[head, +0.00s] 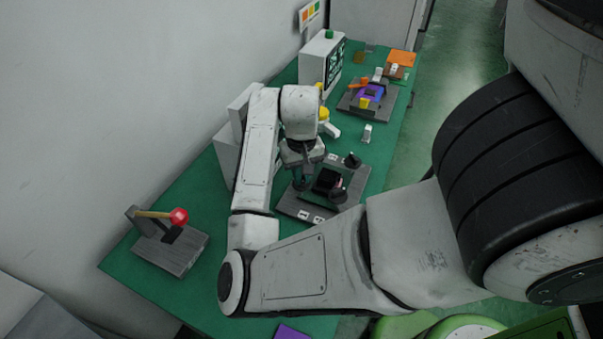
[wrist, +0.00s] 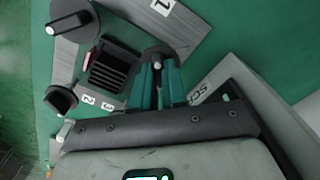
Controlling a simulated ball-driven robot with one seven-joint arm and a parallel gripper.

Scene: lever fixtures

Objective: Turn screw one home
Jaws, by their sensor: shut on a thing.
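A grey lever fixture plate (head: 294,206) with black knobs and numbered white labels lies on the green bench, under my gripper (head: 303,181). In the wrist view, the two teal fingers of my gripper (wrist: 158,84) are shut on a small dark screw head (wrist: 156,57) with a pale mark, partly hidden between the fingertips. A label "1" (wrist: 163,8) is beyond it on the plate. I cannot tell for certain which screw the label belongs to. A large round black knob (wrist: 72,19) and a smaller black knob (wrist: 61,98) stand apart from the fingers.
A black ribbed block (wrist: 108,68) stands close beside the fingers. A lever with a red ball (head: 179,217) is on the left of the bench. A second fixture with purple and orange parts (head: 367,97) and a white box with a screen (head: 322,61) stand farther back.

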